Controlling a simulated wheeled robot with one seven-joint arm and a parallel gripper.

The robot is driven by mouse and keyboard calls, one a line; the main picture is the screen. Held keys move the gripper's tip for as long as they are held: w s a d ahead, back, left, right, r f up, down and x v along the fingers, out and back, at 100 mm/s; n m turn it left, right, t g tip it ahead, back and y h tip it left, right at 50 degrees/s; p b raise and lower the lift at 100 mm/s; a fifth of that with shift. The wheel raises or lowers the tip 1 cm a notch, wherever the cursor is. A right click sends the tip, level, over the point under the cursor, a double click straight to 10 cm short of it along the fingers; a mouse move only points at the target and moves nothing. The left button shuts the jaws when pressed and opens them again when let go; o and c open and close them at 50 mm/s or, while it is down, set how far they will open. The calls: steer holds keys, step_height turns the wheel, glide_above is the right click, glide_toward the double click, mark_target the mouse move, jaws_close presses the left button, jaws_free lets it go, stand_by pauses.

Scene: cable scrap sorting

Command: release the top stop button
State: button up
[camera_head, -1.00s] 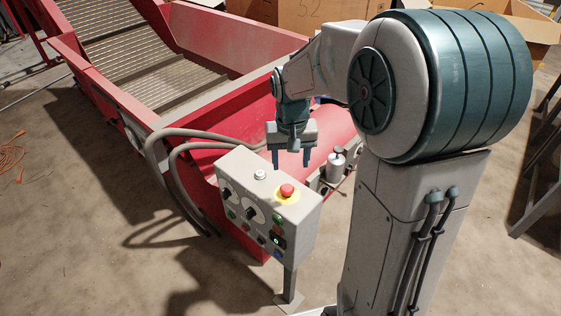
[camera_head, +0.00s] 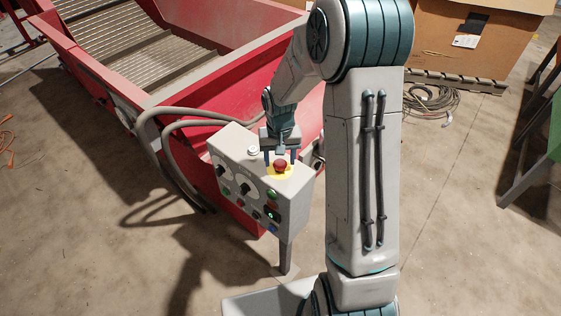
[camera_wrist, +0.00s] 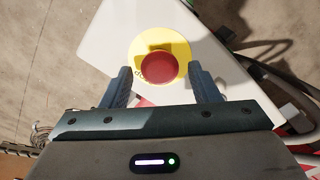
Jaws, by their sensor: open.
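The red stop button (camera_head: 280,166) sits on a yellow disc on top of the grey control box (camera_head: 232,160). In the wrist view the red cap (camera_wrist: 159,70) is round and lies ahead of the two blue fingers, about midway between their lines. My gripper (camera_head: 281,155) is open, pointing down above and just behind the button. Its fingers (camera_wrist: 160,86) stand to the left and right of the cap with a gap on each side. I cannot tell the exact height of the fingertips over the box.
Knobs and coloured buttons cover the box front. Grey hoses (camera_head: 165,125) run beside the box to the red conveyor (camera_head: 100,85). A coiled cable (camera_head: 432,100) lies on the floor at right.

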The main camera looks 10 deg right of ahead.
steer(key=shift+f, duration=1)
jaws_close()
steer(key=shift+r+p, duration=0.3)
steer(key=shift+r, duration=0.6)
steer(key=shift+w, duration=0.1)
jaws_free()
